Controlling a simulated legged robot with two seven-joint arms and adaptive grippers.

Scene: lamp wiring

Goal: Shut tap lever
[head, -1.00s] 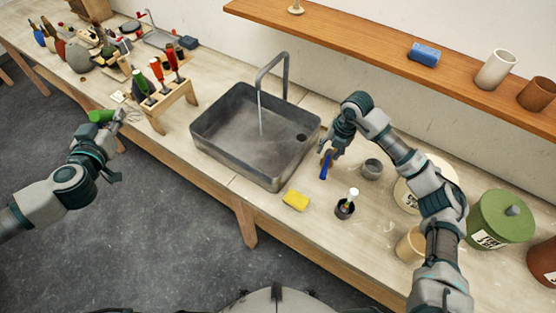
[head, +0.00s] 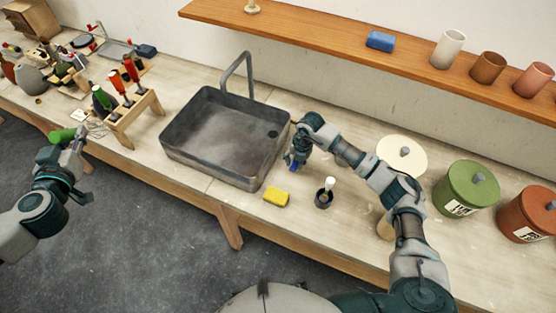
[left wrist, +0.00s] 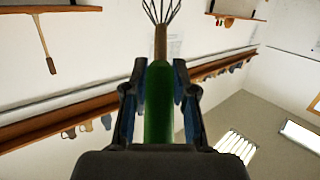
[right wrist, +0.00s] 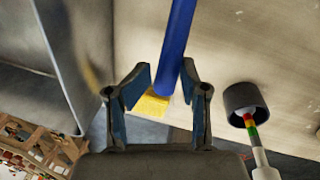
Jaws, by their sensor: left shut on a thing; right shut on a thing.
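The blue tap lever (head: 294,167) is at the right side of the grey sink (head: 175,159); it shows as a long blue bar in the right wrist view (right wrist: 179,45). My right gripper (head: 294,158) is shut on the lever, its fingers on both sides of the bar. The grey tap (head: 250,75) arches over the sink, and no water stream shows under it. My left gripper (head: 72,138) is shut on the green handle (head: 61,136) of a tool with thin wires (left wrist: 162,12), held off the bench's front edge at the left.
A yellow sponge (head: 276,197) and a dark cup (head: 323,202) with a white-handled tool stand near the right gripper. A wooden tool rack (head: 128,115) is left of the sink. Lidded canisters, one green (head: 468,188), stand at right. A wooden shelf (head: 310,33) runs above.

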